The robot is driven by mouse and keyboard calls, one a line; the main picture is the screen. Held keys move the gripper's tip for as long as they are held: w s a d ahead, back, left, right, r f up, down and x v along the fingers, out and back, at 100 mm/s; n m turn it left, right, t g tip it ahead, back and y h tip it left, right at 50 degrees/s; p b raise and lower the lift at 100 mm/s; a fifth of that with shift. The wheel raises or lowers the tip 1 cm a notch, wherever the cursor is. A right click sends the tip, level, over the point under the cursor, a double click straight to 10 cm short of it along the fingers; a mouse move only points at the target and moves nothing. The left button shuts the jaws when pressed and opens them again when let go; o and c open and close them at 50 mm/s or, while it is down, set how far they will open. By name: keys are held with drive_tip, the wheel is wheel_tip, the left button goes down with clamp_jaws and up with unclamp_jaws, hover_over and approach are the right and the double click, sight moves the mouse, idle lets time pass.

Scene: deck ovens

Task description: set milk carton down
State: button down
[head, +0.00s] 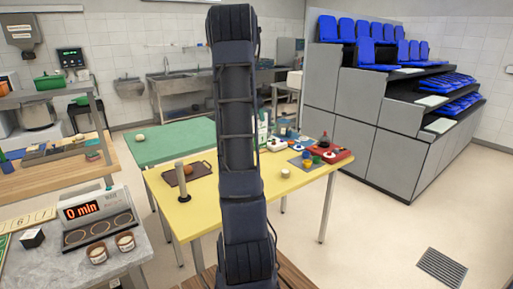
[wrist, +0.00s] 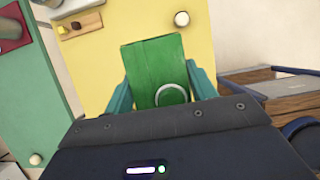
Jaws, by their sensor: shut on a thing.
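The milk carton (wrist: 155,66) shows in the wrist view as a green box with a pale ring on the face toward the camera. My gripper (wrist: 161,84) is shut on it, with a teal finger on either side. The yellow table (wrist: 110,55) lies beyond the carton in that view. The carton's underside is hidden, so I cannot tell whether it touches the table. In the head view my arm covers my gripper and part of the yellow table (head: 174,218).
A brown tray (head: 204,165) and a grey upright cylinder (head: 182,183) stand on the yellow table's left part. Several small coloured things and a red box (head: 335,156) crowd its right end. A green table (head: 170,142) stands behind. Yellow tabletop near the front edge looks bare.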

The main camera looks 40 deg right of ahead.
wheel_tip(320, 180, down, 19)
drive_tip(key=shift+r, duration=0.15)
idle(0.7)
drive_tip(key=shift+c, duration=2.4)
unclamp_jaws()
drive_tip(key=shift+f, duration=0.2)
drive_tip(key=shift+r, duration=0.15)
